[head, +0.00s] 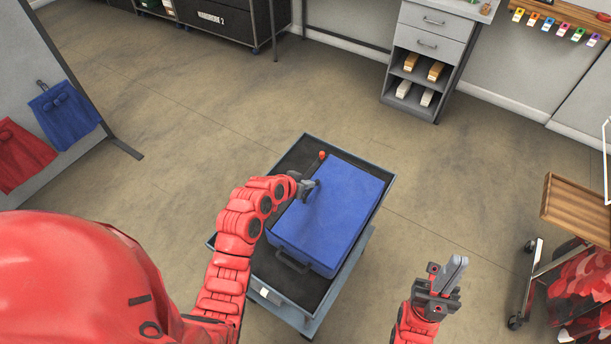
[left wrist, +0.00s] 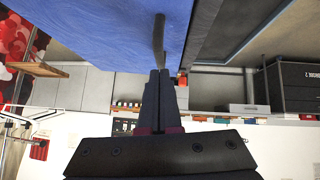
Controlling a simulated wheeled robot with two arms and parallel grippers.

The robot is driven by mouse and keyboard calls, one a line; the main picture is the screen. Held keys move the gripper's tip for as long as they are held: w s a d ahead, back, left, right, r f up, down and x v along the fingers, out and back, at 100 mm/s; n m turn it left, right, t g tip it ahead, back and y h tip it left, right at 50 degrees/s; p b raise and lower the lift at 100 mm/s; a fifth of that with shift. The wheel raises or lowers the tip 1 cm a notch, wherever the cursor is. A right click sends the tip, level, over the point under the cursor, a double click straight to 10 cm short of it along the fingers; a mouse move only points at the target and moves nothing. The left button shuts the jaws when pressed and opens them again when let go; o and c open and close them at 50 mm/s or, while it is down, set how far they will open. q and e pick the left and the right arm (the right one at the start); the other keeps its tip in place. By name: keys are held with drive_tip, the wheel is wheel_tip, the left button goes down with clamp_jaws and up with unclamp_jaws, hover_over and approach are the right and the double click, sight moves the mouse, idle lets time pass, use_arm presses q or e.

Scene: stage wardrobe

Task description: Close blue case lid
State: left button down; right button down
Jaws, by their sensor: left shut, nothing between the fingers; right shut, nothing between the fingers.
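The blue case (head: 335,212) lies on the top of a cart, with its lid down flat as far as the head view shows. A dark handle (head: 292,262) is on its near side. My left gripper (head: 312,184) is shut and empty at the left part of the lid's top; I cannot tell whether it touches. In the left wrist view the shut fingers (left wrist: 160,82) point toward the blue surface (left wrist: 80,30), where a dark narrow mark lies beyond their tips. My right gripper (head: 456,272) is shut and empty, right of the cart and apart from the case.
The cart (head: 290,168) has a raised rim and a dark top, with a small red-orange knob (head: 322,155) near the case's far left corner. A rack with a wooden tray (head: 577,213) and red clothing stands at the right. The floor around the cart is clear.

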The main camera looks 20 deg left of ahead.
use_arm(q)
drive_tip(key=shift+f, duration=0.15)
drive_tip(key=f+b, duration=0.2)
drive_tip(key=b, duration=0.1)
drive_tip(key=shift+w+a, duration=0.15)
drive_tip(key=shift+a, duration=0.2)
drive_tip(key=shift+r, duration=0.15)
drive_tip(key=shift+r, duration=0.1)
